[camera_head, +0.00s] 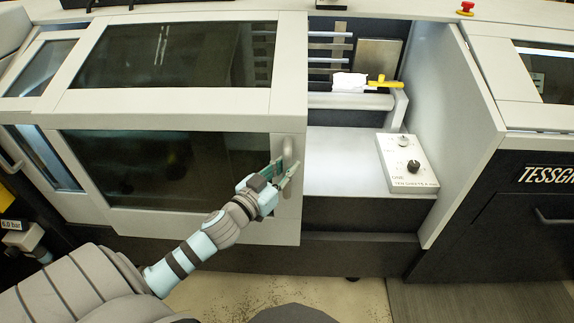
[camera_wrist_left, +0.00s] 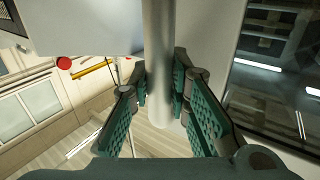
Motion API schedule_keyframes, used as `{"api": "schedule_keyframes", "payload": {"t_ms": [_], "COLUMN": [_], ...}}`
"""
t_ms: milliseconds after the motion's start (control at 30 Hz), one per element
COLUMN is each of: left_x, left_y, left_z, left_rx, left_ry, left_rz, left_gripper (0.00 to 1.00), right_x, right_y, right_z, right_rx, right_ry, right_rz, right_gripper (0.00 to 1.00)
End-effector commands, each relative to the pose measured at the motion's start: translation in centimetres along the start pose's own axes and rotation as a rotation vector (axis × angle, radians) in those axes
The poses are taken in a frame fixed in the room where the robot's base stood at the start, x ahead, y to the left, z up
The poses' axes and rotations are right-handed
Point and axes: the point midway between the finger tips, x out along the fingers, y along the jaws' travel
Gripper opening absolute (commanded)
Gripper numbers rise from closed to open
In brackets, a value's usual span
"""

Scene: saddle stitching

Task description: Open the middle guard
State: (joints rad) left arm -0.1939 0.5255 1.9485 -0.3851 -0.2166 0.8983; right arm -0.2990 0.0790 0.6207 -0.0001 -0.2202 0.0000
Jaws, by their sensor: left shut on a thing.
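The middle guard (camera_head: 165,108) is a light grey panel with two dark windows on the machine's front. It stands at the left of an open bay. Its upright metal handle (camera_head: 288,150) is near the guard's right edge. In the left wrist view the handle (camera_wrist_left: 158,60) is a grey bar running down between the fingers. My left gripper (camera_head: 282,175) is shut on the handle. Its green ribbed fingers (camera_wrist_left: 170,98) lie on both sides of the bar. My right gripper is not in view.
The open bay right of the guard holds a control box (camera_head: 407,163) with a black knob, a yellow-handled part (camera_head: 382,82) and a white piece (camera_head: 349,82). A red emergency button (camera_head: 466,7) sits on top. A dark cabinet (camera_head: 510,215) stands at right. The floor in front is clear.

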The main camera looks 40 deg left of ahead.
Motion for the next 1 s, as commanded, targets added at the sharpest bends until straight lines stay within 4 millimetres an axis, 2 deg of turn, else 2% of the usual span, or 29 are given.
{"api": "schedule_keyframes", "payload": {"t_ms": [467, 500, 633, 1000], "left_x": [-0.05, -0.06, -0.06, -0.4], "left_y": [-0.19, -0.2, -0.2, -0.18], "left_z": [0.09, 0.09, 0.06, 0.05], "left_rx": [0.0, 0.0, 0.0, 0.002], "left_ry": [-0.002, -0.002, -0.001, -0.002], "left_rz": [0.012, 0.012, 0.012, 0.013], "left_gripper": [0.0, 0.18, 0.38, 0.38], "right_x": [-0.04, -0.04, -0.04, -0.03], "right_y": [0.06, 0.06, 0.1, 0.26], "right_z": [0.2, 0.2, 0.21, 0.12], "right_rx": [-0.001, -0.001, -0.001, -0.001], "right_ry": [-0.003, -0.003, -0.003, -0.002], "right_rz": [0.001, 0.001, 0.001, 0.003], "right_gripper": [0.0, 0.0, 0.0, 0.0]}}
